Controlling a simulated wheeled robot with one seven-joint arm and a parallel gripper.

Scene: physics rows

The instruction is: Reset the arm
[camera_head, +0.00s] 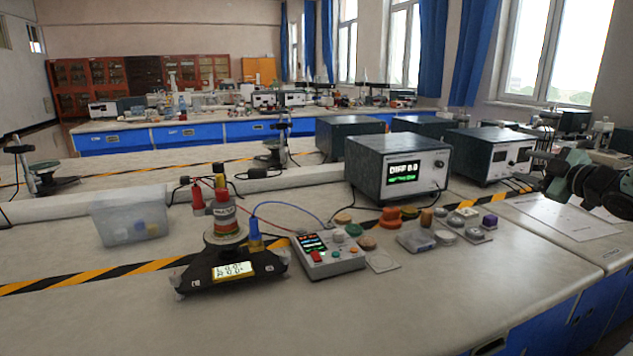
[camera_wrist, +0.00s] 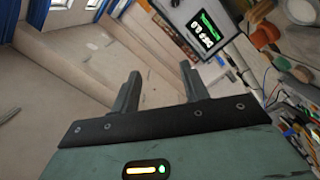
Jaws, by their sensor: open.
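My gripper (camera_wrist: 158,92) shows in the wrist view with its two dark fingers apart and nothing between them. In the head view my arm (camera_head: 590,182) reaches in at the right edge, above the table and right of the instruments. The fingertips are hard to make out there. The gripper is apart from the objects on the table.
The bench (camera_head: 440,300) is clear in front. A black device with a display (camera_head: 232,270), a button box (camera_head: 330,252), a clear bin (camera_head: 130,220) and several small coloured pieces stand on it. A DIFF instrument box (camera_head: 397,168) stands behind. Papers (camera_head: 565,217) lie right.

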